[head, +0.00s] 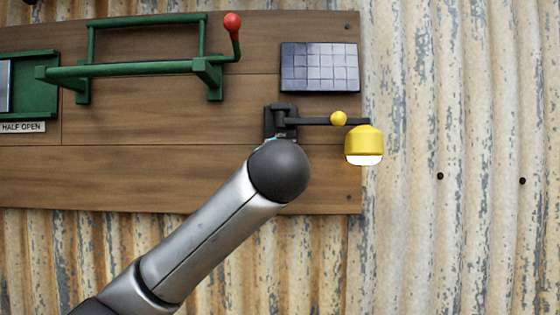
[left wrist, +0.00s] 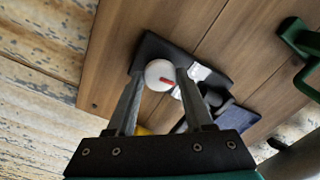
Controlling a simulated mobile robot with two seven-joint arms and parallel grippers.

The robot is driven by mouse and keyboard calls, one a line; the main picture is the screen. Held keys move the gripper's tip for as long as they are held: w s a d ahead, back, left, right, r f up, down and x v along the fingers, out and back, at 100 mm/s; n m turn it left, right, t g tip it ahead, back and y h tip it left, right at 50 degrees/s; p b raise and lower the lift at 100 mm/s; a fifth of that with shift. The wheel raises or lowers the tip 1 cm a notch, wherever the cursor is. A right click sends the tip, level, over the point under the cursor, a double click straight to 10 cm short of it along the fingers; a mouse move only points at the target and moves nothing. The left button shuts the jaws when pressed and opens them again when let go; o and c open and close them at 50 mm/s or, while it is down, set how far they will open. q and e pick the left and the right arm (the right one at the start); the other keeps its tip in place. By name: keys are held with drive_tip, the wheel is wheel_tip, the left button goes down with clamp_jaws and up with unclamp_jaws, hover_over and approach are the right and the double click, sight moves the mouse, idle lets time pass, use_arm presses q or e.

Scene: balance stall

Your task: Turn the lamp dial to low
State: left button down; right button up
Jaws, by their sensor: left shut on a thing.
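The lamp dial (left wrist: 157,68) is a round white knob with a red mark, set on a dark plate (left wrist: 150,48) in the left wrist view. My left gripper (left wrist: 160,74) has one finger on each side of the knob and is shut on it. White labels (left wrist: 198,74) sit beside the dial, partly behind a finger; their words are unreadable. In the head view my arm hides the dial and gripper. The yellow lamp (head: 364,142) hangs from a dark bracket arm, its white underside bright. My right gripper is in neither view.
A dark gridded panel (head: 320,67) is fixed on the wooden board (head: 150,178) above the lamp. A green rail frame (head: 140,68) with a red-knobbed lever (head: 233,24) and a "HALF OPEN" label (head: 22,127) is at left. Corrugated metal (head: 480,230) lies behind.

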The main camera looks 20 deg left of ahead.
use_arm(q)
drive_tip(key=shift+m, duration=0.4)
drive_tip(key=shift+c, duration=1.5)
unclamp_jaws()
drive_tip(key=shift+s+d, duration=0.1)
drive_tip(key=shift+s, duration=0.05)
drive_tip(key=b+v, duration=0.4)
drive_tip(key=v, duration=1.1)
